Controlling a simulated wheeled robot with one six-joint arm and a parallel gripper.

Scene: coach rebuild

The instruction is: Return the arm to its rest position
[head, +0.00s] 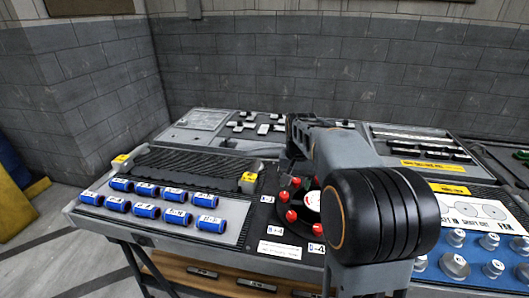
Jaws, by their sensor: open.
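My arm (335,150) reaches from the lower right over the middle of the workbench (240,235). Its large black joint (385,215) is close to the camera and covers part of the bench. My gripper (293,150) is at the arm's far end, small and dark, above the bench near its back half. It is open, and I see nothing held in it. Its fingertips are hard to make out against the dark surface behind.
Several blue labelled cylinders (145,210) lie in rows at the left, before a black ribbed tray (190,167). Red knobs (291,216) ring a round holder just below my gripper. Metal pegs (455,265) stand on a blue board at right. A grey wall (260,65) closes the back.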

